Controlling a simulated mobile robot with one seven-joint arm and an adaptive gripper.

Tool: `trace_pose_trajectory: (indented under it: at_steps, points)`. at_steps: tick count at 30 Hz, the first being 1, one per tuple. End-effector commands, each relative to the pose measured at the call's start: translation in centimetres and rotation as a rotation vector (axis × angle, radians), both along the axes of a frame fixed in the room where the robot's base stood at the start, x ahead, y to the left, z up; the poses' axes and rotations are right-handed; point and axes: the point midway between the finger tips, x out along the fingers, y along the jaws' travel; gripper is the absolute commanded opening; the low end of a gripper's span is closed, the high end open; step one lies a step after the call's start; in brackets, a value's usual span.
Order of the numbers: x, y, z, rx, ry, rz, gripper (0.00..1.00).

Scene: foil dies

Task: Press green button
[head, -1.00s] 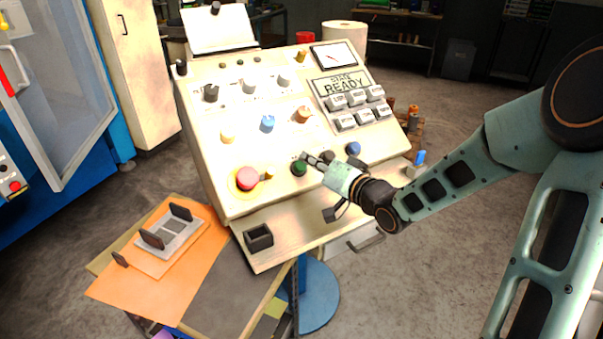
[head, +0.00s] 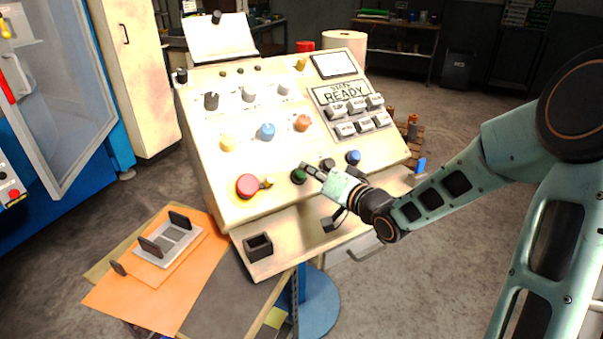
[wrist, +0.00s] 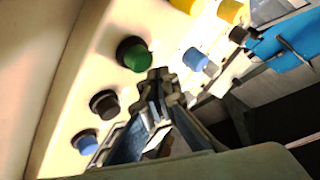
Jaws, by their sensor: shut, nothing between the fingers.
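The green button (head: 298,176) is on the lower part of the cream control panel (head: 228,204), right of the red mushroom button. In the wrist view the green button (wrist: 134,54) sits in a dark collar, just up and left of my fingertips. My gripper (head: 308,168) is shut and empty, its tips close beside the green button on its upper right in the head view. In the wrist view my gripper (wrist: 158,76) points at the panel near the button. I cannot tell whether the tips touch it.
A red mushroom button (head: 247,186) and a small yellow knob (head: 268,181) are left of the green button. A black button (head: 327,164) and a blue button (head: 353,157) are to its right. Coloured knobs and grey keys fill the upper panel. A ledge with a dark box (head: 258,247) juts out below.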

Motion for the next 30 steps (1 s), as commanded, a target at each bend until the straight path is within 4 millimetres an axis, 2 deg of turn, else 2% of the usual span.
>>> trace_pose_trajectory:
  at_steps: [30]
  points:
    - [0.42,0.27,-0.70,0.000,0.000,0.000,0.00]
